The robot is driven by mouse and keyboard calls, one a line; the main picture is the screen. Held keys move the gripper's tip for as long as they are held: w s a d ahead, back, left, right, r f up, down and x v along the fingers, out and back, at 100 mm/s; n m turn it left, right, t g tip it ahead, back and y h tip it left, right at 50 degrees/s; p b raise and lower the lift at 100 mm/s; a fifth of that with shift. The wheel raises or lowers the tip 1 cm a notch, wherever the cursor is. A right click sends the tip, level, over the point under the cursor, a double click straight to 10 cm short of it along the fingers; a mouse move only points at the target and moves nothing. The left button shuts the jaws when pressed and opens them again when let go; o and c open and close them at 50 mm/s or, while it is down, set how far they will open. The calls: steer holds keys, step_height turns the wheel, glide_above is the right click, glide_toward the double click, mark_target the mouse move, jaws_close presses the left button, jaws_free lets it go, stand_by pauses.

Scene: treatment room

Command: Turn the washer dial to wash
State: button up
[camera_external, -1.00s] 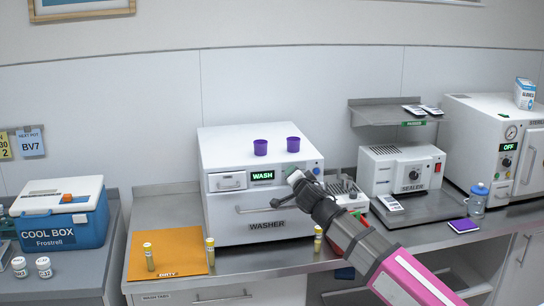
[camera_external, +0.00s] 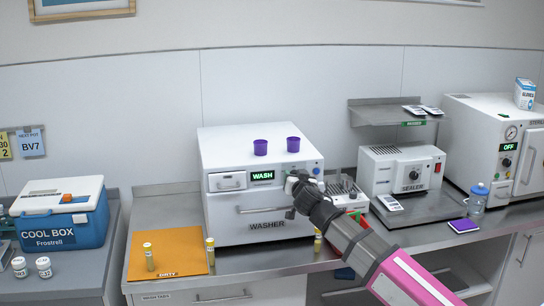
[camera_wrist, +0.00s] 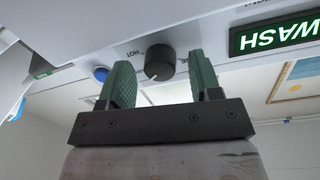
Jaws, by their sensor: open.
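The white washer (camera_external: 265,214) stands on the steel counter, with a lit green display (camera_external: 263,175) that reads WASH. The same display (camera_wrist: 276,38) shows upside down in the wrist view. The black dial (camera_wrist: 160,64) has a white pointer line and the word HOT beside it. In the outside view my gripper and wrist hide the dial. My gripper (camera_external: 291,198) is at the upper right of the washer's front. In the wrist view its green fingers (camera_wrist: 162,80) are open, with the dial showing in the gap between them. The fingers do not appear to touch the dial.
A blue button (camera_wrist: 101,74) is beside the dial.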

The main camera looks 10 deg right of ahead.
steer(key=n, duration=0.3)
steer(key=shift+n, duration=0.4)
steer(key=s, duration=1.1)
steer(key=s+a+f+n+g+y, duration=0.1)
steer(key=a+f+g+y, duration=0.1)
steer(key=a+f, duration=0.3)
steer(key=s+a+f+n+g+y, duration=0.1)
steer(key=s+a+f+g+y, duration=0.1)
steer(key=a+f, duration=0.3)
steer(key=s+a+f+n+g+y, duration=0.1)
steer(key=a+f, duration=0.4)
steer(key=f, duration=0.6)
steer(key=shift+s+a+f+n+g+y, duration=0.1)
steer(key=shift+f+n+g+y, duration=0.15)
steer(key=shift+g, duration=0.3)
steer(key=shift+s+f+n+g+y, duration=0.1)
steer(key=shift+g+y, duration=0.25)
steer(key=shift+g, duration=0.2)
steer(key=shift+r, duration=0.1)
steer(key=w+d+r+m+t+h, duration=0.1)
steer(key=w+d+r+t+h, duration=0.1)
steer(key=d+r, duration=0.2)
steer(key=w+d+r+m+t+h, duration=0.1)
steer(key=d+r, duration=0.4)
steer(key=r, duration=0.6)
steer(key=w+t, duration=0.1)
steer(key=t, duration=0.1)
steer(key=shift+d+r+t+h, duration=0.2)
steer(key=shift+d+t+h, duration=0.1)
steer(key=shift+h, duration=0.1)
